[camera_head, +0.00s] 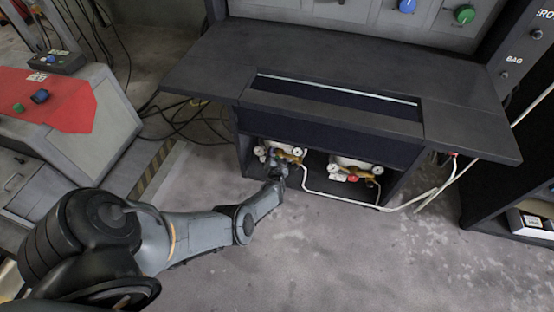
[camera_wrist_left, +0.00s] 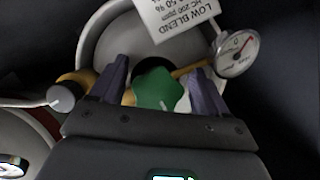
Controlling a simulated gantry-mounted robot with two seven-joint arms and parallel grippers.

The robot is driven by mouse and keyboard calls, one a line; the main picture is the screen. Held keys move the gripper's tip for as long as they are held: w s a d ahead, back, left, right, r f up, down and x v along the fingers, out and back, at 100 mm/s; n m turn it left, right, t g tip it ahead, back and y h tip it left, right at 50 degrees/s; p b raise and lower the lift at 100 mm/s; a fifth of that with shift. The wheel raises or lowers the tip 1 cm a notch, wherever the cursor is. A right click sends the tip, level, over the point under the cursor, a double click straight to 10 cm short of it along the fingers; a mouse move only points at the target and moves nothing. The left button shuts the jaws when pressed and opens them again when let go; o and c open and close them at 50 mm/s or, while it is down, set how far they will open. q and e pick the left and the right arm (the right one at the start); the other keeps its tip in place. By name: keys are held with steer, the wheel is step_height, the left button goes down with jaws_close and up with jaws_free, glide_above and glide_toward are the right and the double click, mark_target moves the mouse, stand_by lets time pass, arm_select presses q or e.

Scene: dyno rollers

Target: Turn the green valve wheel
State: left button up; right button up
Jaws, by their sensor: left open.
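The green valve wheel (camera_wrist_left: 158,90) shows in the left wrist view, star-shaped, in front of a pale gas cylinder top (camera_wrist_left: 112,48) with brass fittings. My left gripper (camera_wrist_left: 160,85) is open, with one finger on each side of the wheel and gaps between fingers and wheel. In the head view my left gripper (camera_head: 277,170) is small, at the left regulator under the bench, and hides the wheel there. My right gripper is not in view.
A pressure gauge (camera_wrist_left: 236,54) and a white label (camera_wrist_left: 178,16) sit close to the fingers. A second regulator (camera_head: 352,169) with a red knob stands to the right under the dark bench (camera_head: 215,65). A white hose (camera_head: 330,197) runs along the front. The floor in front is clear.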

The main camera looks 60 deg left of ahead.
arm_select(q)
steer(key=shift+w+d, duration=0.15)
steer(key=shift+w, duration=0.1)
steer(key=shift+s, duration=0.1)
steer(key=c, duration=1)
steer(key=shift+o, duration=0.2)
steer(key=n+h+p, duration=0.1)
steer(key=n, duration=0.1)
steer(key=shift+n+t, duration=0.3)
steer(key=shift+t, duration=0.1)
steer(key=shift+n+t+h+p, duration=0.3)
steer(key=shift+n+t+h, duration=0.2)
steer(key=shift+n+h, duration=0.55)
steer(key=n+t+h, duration=0.1)
steer(key=n, duration=0.1)
steer(key=shift+f+n+t, duration=0.1)
steer(key=shift+n+t, duration=0.2)
steer(key=shift+n, duration=0.05)
steer(key=shift+d+n+t+h+b, duration=0.1)
steer(key=shift+n+t+h+b, duration=0.6)
steer(key=shift+n, duration=0.6)
